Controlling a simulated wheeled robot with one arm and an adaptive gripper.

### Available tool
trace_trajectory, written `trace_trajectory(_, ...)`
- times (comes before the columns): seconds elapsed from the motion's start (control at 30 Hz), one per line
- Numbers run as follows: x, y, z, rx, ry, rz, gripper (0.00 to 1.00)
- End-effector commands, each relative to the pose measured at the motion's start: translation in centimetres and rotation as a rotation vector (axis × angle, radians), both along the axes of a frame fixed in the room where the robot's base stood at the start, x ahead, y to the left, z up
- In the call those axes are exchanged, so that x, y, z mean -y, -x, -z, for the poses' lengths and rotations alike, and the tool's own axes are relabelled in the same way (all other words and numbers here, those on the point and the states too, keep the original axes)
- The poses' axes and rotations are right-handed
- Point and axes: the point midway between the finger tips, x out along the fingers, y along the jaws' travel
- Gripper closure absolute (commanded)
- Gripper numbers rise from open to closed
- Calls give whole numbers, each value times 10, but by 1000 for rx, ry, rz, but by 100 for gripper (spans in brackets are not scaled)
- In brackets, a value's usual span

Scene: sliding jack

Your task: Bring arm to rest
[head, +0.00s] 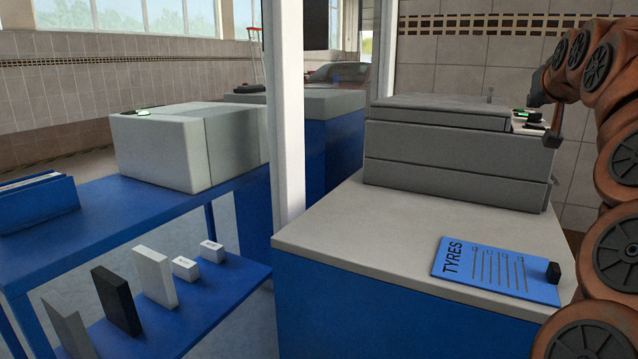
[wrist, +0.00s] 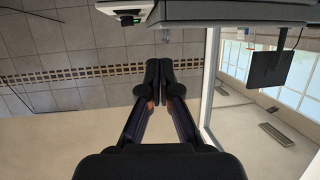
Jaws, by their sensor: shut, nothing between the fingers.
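My gripper is at the right of the head view (head: 553,140), at the end of my orange arm, folded along the right edge. It hangs beside the right end of the grey machine (head: 450,165) that stands on the counter. In the wrist view my gripper's two dark fingers (wrist: 163,88) are together, with nothing between them. I cannot tell from the head view whether the gripper touches the machine; the wrist view shows tiled wall and a machine edge beyond the fingers.
A grey-topped blue counter (head: 370,235) carries a blue TYRES clipboard (head: 497,268) with a black clip. A white post (head: 284,110) stands left of it. A blue shelf (head: 190,310) holds several small boxes. A light grey machine (head: 190,145) sits on the blue table.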

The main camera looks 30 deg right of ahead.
Motion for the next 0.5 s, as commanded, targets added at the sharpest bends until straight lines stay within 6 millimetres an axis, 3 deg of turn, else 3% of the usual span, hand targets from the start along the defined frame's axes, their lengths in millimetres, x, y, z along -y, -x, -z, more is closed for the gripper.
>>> trace_trajectory(0.17, -40, -47, 25, -56, -45, -104, 100)
trace_trajectory(0.27, -76, -79, 46, -105, -81, -184, 100)
trace_trajectory(0.4, -140, -122, 88, -200, -144, -311, 100)
trace_trajectory(0.5, -188, -144, 121, -276, -187, -395, 100)
